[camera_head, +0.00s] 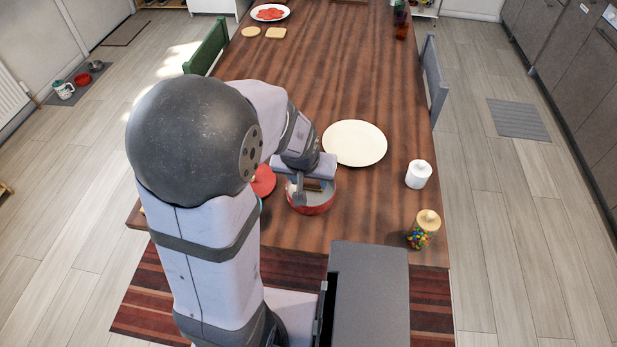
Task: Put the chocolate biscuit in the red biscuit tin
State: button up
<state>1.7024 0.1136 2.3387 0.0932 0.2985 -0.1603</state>
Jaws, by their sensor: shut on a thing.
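The red biscuit tin (313,209) stands open on the wooden table, with its pale inside partly showing. My gripper (311,190) is over the tin, its fingers down at the opening. It is shut on a brown biscuit (314,185), which I take to be the chocolate biscuit. The biscuit is at the tin's mouth; I cannot tell whether it touches the tin's bottom. A red round lid (263,181) lies left of the tin, partly hidden by my arm.
A large cream plate (355,143) lies just behind the tin. A white jar (418,174) and a jar of coloured sweets (421,231) stand to the right. A plate with red slices (270,13) and two pale round or square pieces (275,33) lie far back. The table's middle is clear.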

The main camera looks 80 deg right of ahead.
aim_at(309, 187)
jog(key=shift+f+b, duration=1)
jog(key=shift+f, duration=0.6)
jog(key=o, duration=1.1)
jog(key=shift+c, duration=0.2)
jog(key=shift+r, duration=0.2)
jog(key=shift+r+p, duration=3.75)
jog(key=shift+r, duration=0.1)
